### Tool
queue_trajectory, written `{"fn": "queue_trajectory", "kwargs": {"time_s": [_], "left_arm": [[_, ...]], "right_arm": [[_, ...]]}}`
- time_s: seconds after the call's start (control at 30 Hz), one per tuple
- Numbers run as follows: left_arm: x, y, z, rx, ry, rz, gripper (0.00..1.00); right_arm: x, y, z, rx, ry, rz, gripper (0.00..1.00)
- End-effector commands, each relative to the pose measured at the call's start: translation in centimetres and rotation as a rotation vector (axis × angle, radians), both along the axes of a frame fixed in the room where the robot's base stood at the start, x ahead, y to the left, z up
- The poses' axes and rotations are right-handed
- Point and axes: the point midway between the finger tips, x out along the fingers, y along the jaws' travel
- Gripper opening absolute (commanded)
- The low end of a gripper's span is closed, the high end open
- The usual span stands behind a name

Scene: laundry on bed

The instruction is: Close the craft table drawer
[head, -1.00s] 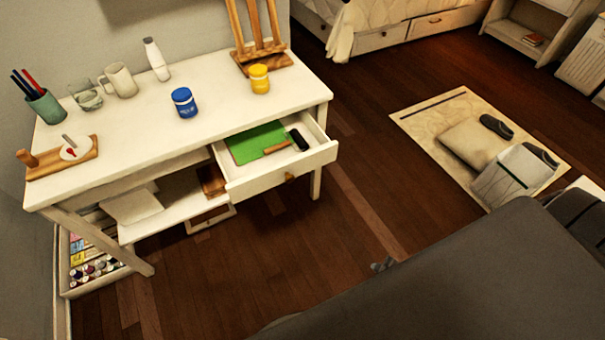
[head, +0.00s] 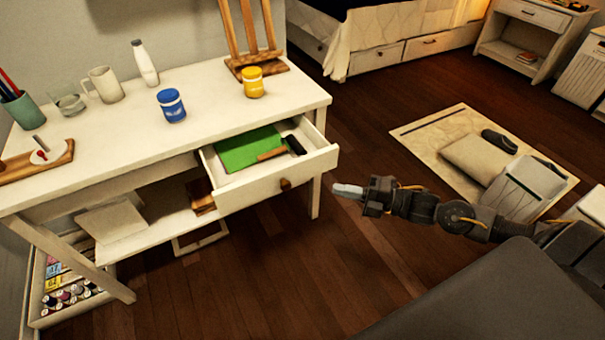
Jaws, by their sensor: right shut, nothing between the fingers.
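The white craft table (head: 115,128) stands on the left side of the head view. Its drawer (head: 265,190) is pulled out toward the front, with a round wooden knob (head: 285,184) on its front panel. Inside the drawer lie a green sheet (head: 245,148) and a brayer with a wooden handle and black roller (head: 295,145). My right gripper (head: 340,189) is shut and empty, to the right of the drawer front and apart from it, with its fingers pointing left. My left gripper does not show.
On the tabletop are a blue jar (head: 171,106), a yellow jar (head: 253,83), a white bottle (head: 145,63), a mug (head: 106,84) and a wooden easel (head: 250,40). A rug (head: 440,122) with a cushion lies at right. Wood floor (head: 270,280) before the drawer is clear.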

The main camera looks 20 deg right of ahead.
Motion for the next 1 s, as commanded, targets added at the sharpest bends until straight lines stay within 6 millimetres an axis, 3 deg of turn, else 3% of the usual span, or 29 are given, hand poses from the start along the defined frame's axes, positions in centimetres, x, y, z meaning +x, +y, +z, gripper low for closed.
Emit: {"fn": "queue_trajectory", "kwargs": {"time_s": [0.47,0.7,1.0], "left_arm": [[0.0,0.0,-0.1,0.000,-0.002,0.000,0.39],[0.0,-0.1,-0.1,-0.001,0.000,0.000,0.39],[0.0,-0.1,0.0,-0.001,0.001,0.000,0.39]], "right_arm": [[6.3,7.0,0.1,0.003,-0.001,-0.001,0.00],[9.2,6.9,0.0,0.001,0.001,-0.002,0.00],[9.9,6.9,-0.1,0.000,0.003,-0.001,0.00]]}}
